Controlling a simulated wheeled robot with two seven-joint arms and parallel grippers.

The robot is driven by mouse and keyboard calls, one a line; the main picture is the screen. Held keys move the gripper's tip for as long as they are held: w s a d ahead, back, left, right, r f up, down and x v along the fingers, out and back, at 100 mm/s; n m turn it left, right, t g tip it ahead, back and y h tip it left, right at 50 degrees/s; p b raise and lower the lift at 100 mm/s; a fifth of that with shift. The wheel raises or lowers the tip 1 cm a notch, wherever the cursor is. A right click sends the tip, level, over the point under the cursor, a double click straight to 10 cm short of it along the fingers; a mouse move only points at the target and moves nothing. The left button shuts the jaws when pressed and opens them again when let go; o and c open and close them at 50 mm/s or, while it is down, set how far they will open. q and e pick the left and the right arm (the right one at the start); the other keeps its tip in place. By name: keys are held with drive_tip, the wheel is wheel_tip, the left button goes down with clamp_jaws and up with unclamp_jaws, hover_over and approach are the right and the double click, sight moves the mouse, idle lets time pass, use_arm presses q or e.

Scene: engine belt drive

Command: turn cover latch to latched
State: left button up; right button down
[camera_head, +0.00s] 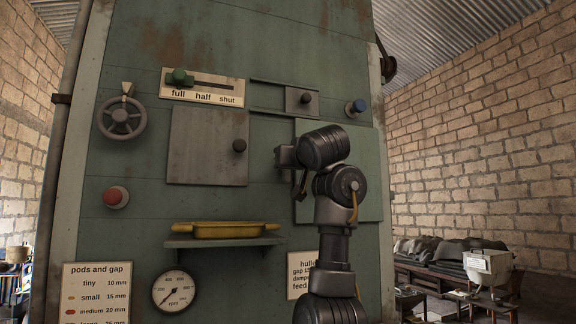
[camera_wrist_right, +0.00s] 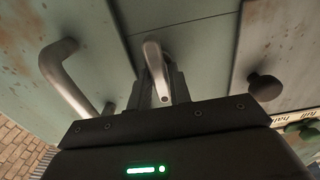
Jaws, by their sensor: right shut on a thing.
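The cover latch (camera_wrist_right: 153,58) appears in the right wrist view as a short, bent metal lever between the fingers of my right gripper (camera_wrist_right: 160,82). The gripper is shut on it. The lever stands near the seam beside a pale green cover (camera_wrist_right: 85,25), which also shows in the head view (camera_head: 367,202). A curved metal handle (camera_wrist_right: 62,78) is on this cover. In the head view my right gripper (camera_head: 300,183) is at the cover's left edge, and my arm hides the latch and handle. My left gripper is not in view.
A grey square door (camera_head: 205,140) with a dark knob (camera_head: 239,146) is left of the gripper. A yellow tray (camera_head: 220,231) sits on a shelf lower left.

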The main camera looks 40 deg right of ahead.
drive_tip(key=n+b, duration=0.2)
drive_tip(key=n, duration=0.4)
drive_tip(key=n+b, duration=0.3)
drive_tip(key=n, duration=0.3)
drive_tip(key=f+n+b, duration=0.1)
drive_tip(key=n+b, duration=0.1)
drive_tip(key=n, duration=0.3)
drive_tip(key=shift+w+a+n+b, duration=0.2)
drive_tip(key=shift+a+n+b, duration=0.1)
drive_tip(key=shift+n, duration=0.1)
drive_tip(key=shift+f, duration=0.15)
idle(0.4)
drive_tip(key=c, duration=1.6)
unclamp_jaws()
drive_tip(key=shift+c, duration=0.2)
drive_tip(key=shift+s+a+r, duration=0.15)
drive_tip(key=shift+r, duration=0.05)
drive_tip(key=b+v, duration=0.7)
drive_tip(key=v, duration=0.3)
drive_tip(key=shift+s+a, duration=0.2)
drive_tip(key=shift+s, duration=0.15)
